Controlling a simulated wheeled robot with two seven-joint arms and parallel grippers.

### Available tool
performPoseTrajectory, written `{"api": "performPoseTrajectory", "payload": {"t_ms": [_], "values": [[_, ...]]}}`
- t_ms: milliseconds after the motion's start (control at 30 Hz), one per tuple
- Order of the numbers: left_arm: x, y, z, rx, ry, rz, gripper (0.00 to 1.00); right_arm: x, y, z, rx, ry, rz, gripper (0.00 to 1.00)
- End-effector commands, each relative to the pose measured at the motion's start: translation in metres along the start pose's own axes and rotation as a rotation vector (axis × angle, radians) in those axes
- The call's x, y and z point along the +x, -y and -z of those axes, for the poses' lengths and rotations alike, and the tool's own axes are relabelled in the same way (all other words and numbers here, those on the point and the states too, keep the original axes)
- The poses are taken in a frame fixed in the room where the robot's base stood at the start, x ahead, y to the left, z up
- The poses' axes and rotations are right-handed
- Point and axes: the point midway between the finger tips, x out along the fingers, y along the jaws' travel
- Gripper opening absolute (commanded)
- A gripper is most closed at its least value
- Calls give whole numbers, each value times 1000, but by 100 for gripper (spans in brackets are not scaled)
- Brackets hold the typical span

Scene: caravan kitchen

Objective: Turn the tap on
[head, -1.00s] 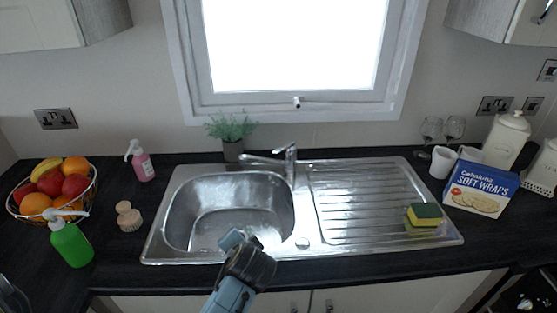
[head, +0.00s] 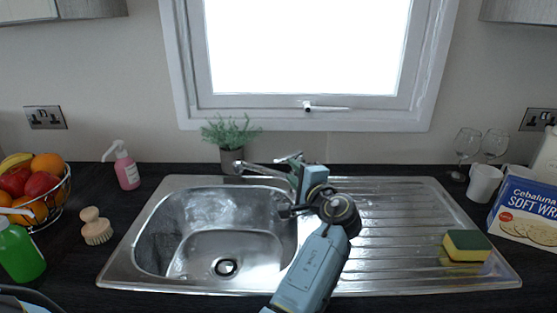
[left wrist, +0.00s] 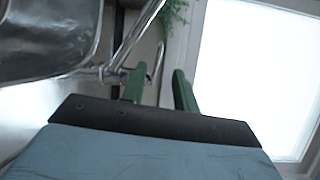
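The chrome tap stands at the back edge of the steel sink (head: 150,250). Its spout (head: 262,169) reaches left over the basin and its lever (head: 289,157) sits on top. My left gripper (head: 302,184) is at the tap, in front of and beside its body, and hides much of the body. In the left wrist view, the gripper's two green fingers (left wrist: 160,88) are apart, with a thin chrome part of the tap (left wrist: 157,62) seen between and beyond them. I cannot tell whether they touch it. No water shows. My right gripper is not in view.
A potted plant (head: 231,140) stands behind the spout, below the window. A pink soap bottle (head: 125,168), brush (head: 96,228), green bottle (head: 18,250) and fruit basket (head: 62,195) are left. A sponge (head: 466,245), glasses (head: 467,143) and a wraps box (head: 524,210) are right.

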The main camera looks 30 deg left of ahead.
Motion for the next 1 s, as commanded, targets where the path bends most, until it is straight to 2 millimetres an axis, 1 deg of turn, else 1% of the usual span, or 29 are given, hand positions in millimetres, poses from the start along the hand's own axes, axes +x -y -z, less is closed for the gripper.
{"api": "performPoseTrajectory", "payload": {"t_ms": [33, 133, 300, 400, 500, 667, 933, 1000], "values": [[12, 1, 0, 0, 3, 1, 30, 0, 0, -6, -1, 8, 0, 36], [34, 1, -1, -1, 3, 1, 30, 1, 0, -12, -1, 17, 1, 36], [69, 0, 0, -1, 2, 0, 30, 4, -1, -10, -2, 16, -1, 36], [84, -1, -1, -1, 2, -1, 30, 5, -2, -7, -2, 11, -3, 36], [95, 0, 0, -2, 0, 0, 30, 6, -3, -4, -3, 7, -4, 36], [104, -1, 0, -3, 0, -2, 30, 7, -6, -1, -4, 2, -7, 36], [105, -1, 0, -3, 0, -2, 30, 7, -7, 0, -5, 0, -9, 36], [105, -1, 0, -3, 0, -2, 21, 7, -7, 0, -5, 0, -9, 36]]}}
